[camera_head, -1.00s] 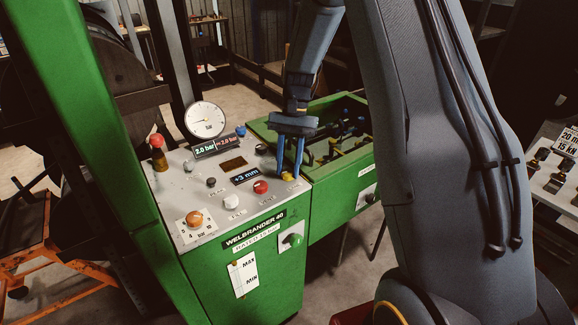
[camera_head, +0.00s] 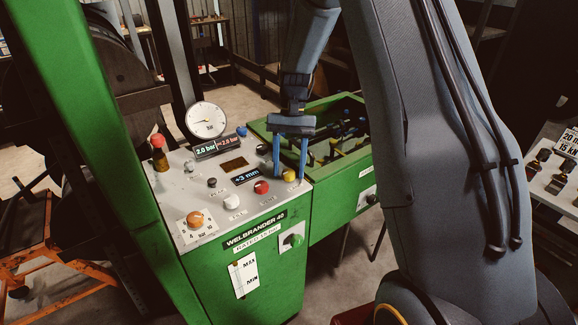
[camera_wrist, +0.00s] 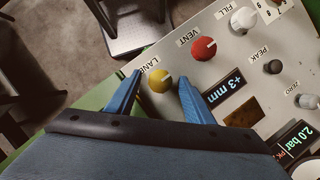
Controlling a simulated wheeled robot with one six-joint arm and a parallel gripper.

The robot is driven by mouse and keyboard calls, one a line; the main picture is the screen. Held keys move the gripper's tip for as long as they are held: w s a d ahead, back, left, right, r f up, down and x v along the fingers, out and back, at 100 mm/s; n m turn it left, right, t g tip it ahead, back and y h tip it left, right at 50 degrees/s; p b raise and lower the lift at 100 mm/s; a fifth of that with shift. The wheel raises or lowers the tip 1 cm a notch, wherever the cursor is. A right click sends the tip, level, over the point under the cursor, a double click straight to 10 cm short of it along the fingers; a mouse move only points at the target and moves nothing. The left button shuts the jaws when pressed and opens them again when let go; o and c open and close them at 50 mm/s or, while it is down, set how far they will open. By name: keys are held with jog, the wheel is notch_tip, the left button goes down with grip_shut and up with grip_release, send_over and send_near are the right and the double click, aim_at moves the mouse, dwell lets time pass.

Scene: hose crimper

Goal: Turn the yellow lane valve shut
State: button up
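The yellow lane valve (camera_head: 289,175) is a small round knob at the right end of the grey panel top. In the wrist view the yellow knob (camera_wrist: 159,82) sits beside a LANE label, with a pale mark on its upper right. My gripper (camera_head: 290,171) is open and points down at the knob. In the wrist view my gripper (camera_wrist: 160,77) has one blue finger on each side of the knob. A gap shows on both sides, so the fingers do not appear to press on it. Exact fingertip height is hard to tell.
The red VENT knob (camera_wrist: 204,48) is close beside the right finger, with the white FILL knob (camera_wrist: 243,20) beyond. The +3 mm display (camera_wrist: 225,88) is near. A pressure gauge (camera_head: 207,120) stands at the panel's back. A green bin (camera_head: 345,150) adjoins on the right.

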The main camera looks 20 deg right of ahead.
jog(key=b+v, duration=0.2)
jog(key=v, duration=0.6)
jog(key=shift+b, duration=0.3)
jog(key=shift+s, duration=0.1)
jog(key=s+a+f+n+t+h, duration=0.1)
jog(key=s+f+n+t, duration=0.1)
jog(key=s, duration=0.8)
jog(key=s+a+f+n+t+h, duration=0.1)
jog(key=s+f+n+t, duration=0.1)
jog(key=s, duration=0.9)
jog(key=shift+f+n+t, duration=0.4)
jog(key=shift+n+t, duration=0.2)
jog(key=shift+t, duration=0.2)
jog(key=shift+a, duration=0.1)
